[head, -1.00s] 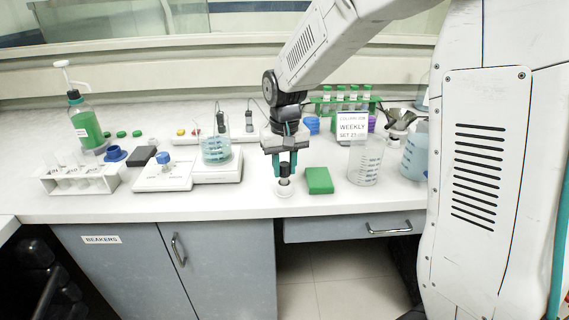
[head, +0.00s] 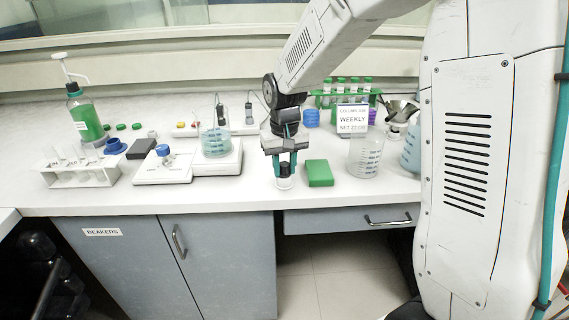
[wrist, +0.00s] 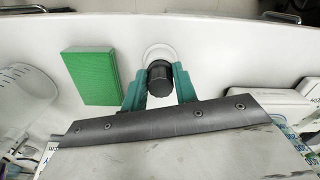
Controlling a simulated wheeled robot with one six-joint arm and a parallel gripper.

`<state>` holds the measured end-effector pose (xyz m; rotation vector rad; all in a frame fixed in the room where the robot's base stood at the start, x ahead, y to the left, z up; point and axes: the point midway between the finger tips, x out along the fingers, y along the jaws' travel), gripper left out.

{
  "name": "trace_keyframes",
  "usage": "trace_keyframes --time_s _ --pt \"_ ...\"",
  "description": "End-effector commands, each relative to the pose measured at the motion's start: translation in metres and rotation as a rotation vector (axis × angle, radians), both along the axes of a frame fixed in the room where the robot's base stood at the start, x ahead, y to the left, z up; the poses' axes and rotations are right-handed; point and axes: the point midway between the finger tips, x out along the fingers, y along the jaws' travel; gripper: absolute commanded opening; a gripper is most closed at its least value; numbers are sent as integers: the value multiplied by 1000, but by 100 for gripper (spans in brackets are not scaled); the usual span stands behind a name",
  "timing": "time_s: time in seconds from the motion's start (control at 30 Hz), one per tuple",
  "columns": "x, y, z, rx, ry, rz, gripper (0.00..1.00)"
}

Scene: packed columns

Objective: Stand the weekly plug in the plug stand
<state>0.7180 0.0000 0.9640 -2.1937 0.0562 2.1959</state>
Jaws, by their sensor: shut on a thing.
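The dark cylindrical plug (head: 284,169) is between the teal fingers of my gripper (head: 285,174) in the head view. My gripper is shut on it. In the wrist view the plug's round black top (wrist: 159,75) shows between the two fingertips (wrist: 159,88). A small white round piece, apparently the plug stand (head: 284,184), is directly below the plug on the bench. It shows as a pale ring (wrist: 158,52) behind the plug in the wrist view. The fingers hide the plug's lower end, so I cannot tell whether it touches the stand.
A green block (head: 319,173) lies just right of the stand. A graduated beaker (head: 365,160) and a sign reading WEEKLY (head: 351,119) are further right. A white balance (head: 217,163) with a beaker is to the left. The bench's front edge is close.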

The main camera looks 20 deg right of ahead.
Motion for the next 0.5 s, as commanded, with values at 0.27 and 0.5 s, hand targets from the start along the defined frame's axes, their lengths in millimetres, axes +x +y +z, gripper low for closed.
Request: trace_keyframes --time_s 0.27,0.5 --pt "0 0 0 0 0 0 54" --pt "1 0 9 0 -3 0 54"
